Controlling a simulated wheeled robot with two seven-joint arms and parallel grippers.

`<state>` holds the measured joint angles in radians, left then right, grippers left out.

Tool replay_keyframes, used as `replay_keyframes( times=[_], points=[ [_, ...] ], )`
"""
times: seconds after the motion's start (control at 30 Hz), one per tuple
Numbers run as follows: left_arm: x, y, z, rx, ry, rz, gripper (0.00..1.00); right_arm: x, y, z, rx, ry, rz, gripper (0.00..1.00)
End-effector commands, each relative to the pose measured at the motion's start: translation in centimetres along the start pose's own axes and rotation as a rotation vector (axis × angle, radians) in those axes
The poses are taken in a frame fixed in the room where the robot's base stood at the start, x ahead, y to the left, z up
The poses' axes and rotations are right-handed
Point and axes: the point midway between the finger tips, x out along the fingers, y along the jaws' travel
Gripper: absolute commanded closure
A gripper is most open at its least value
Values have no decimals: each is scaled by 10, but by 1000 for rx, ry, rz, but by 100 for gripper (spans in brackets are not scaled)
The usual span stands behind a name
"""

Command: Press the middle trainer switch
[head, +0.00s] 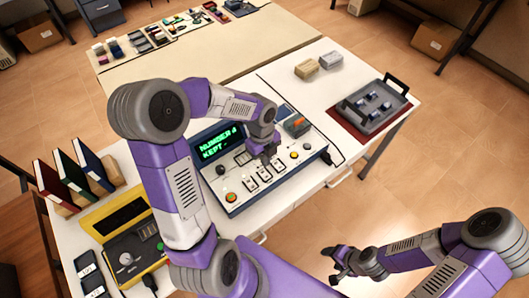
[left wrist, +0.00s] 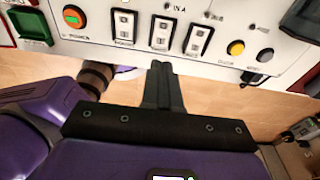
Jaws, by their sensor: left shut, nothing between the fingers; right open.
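The trainer (head: 285,180) is a white sloped panel with a dark blue edge on the white table. Its green display (head: 220,143) reads "NUMBER 4 KEPT". Three white rocker switches sit in a row; the middle trainer switch (head: 264,174) also shows in the left wrist view (left wrist: 161,33). My left gripper (head: 266,160) is shut and empty over the panel, close to the switches. In the left wrist view its fingertips (left wrist: 160,66) line up with the middle switch, just below its lower end; contact cannot be told. My right gripper (head: 338,262) is open, off the table's front right.
An orange-lit power button (left wrist: 73,15) lies left of the switches and a yellow button (left wrist: 235,48) right. A yellow-black device (head: 135,245) and upright binders (head: 70,175) stand left. A grey tray (head: 375,107) and small boxes (head: 330,60) sit right.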

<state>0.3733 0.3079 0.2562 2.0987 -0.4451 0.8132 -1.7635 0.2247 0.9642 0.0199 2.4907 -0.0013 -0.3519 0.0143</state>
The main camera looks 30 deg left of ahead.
Motion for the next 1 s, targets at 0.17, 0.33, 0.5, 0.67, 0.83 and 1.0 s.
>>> replay_keyframes(
  times=[0.17,0.33,0.5,0.67,0.83,1.0],
  points=[
    [41,1,-1,1,3,4,100,11,4,0,0,0,0,39],
    [66,0,0,1,1,1,100,18,7,-1,0,0,0,39],
    [77,0,0,0,0,0,100,20,8,-1,0,0,0,39],
    [78,0,0,0,0,0,100,20,8,-1,0,0,0,39],
    [78,0,0,0,0,0,100,20,7,-1,0,0,0,39],
    [84,0,-2,1,0,0,100,21,8,-1,0,0,0,39]
  ],
)
